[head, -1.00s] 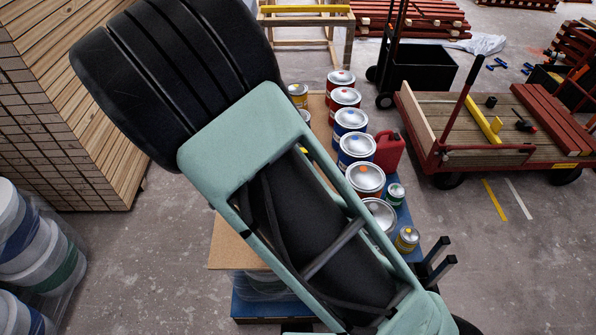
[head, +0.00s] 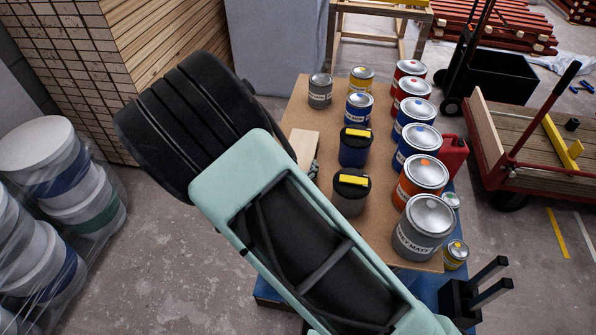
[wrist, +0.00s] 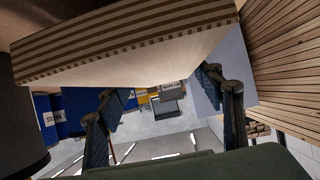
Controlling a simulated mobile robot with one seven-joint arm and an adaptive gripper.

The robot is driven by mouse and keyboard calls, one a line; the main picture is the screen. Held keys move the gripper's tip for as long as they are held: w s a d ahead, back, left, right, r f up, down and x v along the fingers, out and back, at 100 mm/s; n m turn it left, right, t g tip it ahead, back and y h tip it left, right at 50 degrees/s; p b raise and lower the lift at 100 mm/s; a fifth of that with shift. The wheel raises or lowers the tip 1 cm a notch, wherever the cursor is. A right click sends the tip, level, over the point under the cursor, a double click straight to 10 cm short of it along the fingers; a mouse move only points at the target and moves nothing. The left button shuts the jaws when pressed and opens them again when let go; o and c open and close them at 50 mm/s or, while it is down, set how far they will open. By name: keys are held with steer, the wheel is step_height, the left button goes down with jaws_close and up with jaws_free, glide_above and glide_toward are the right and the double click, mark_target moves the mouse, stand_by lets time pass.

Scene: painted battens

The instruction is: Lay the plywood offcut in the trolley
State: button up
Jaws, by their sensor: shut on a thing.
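My gripper (wrist: 165,110) is shut on the plywood offcut (wrist: 130,45); its striped, layered edge and pale face fill the upper part of the wrist view, with a finger at each side below. In the head view a pale end of the offcut (head: 304,146) shows beside my dark arm, over the left side of the paint table; most of my gripper is hidden there by the arm. The trolley (head: 515,122) stands on the floor at the right, apart from the offcut, with a wooden deck, red frame and upright handle. It is partly cut off by the picture edge.
A table (head: 385,225) with several paint tins stands between my arm and the trolley. A red can (head: 453,155) is beside it. A yellow tool (head: 563,142) lies on the trolley's deck. A black box (head: 515,82) is behind. Wrapped tubs (head: 60,165) stand left.

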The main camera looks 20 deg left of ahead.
steer(key=shift+f, duration=1.3)
steer(key=shift+f+b, duration=0.2)
steer(key=shift+b, duration=0.2)
steer(key=o, duration=1.4)
steer(key=shift+c, duration=0.2)
